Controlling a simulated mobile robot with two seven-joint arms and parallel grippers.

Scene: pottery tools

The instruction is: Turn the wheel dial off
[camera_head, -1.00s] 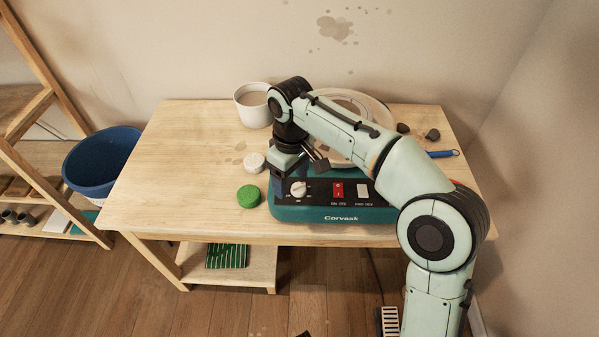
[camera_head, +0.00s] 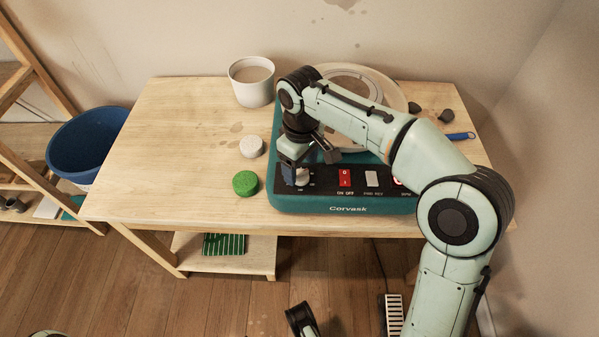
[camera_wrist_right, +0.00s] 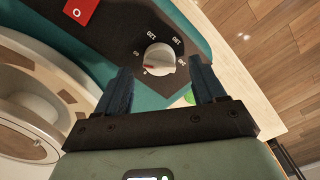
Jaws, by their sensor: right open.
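The white wheel dial (camera_head: 303,177) sits at the left of the black front panel on the teal pottery wheel base (camera_head: 345,207). In the head view my right gripper (camera_head: 296,174) points down at the dial and partly hides it. In the right wrist view the dial (camera_wrist_right: 160,60) shows a red mark pointing left, with printed labels around it. The blue fingers of my right gripper (camera_wrist_right: 161,70) are open, one on each side of the dial as seen there. I cannot tell whether they touch it. My left gripper's fingers do not show.
A red switch (camera_head: 345,178) and a pale switch (camera_head: 372,179) lie right of the dial. A green round piece (camera_head: 245,183) and a white round piece (camera_head: 251,146) sit left of the base. A white bucket (camera_head: 251,82) stands behind. The left tabletop is clear.

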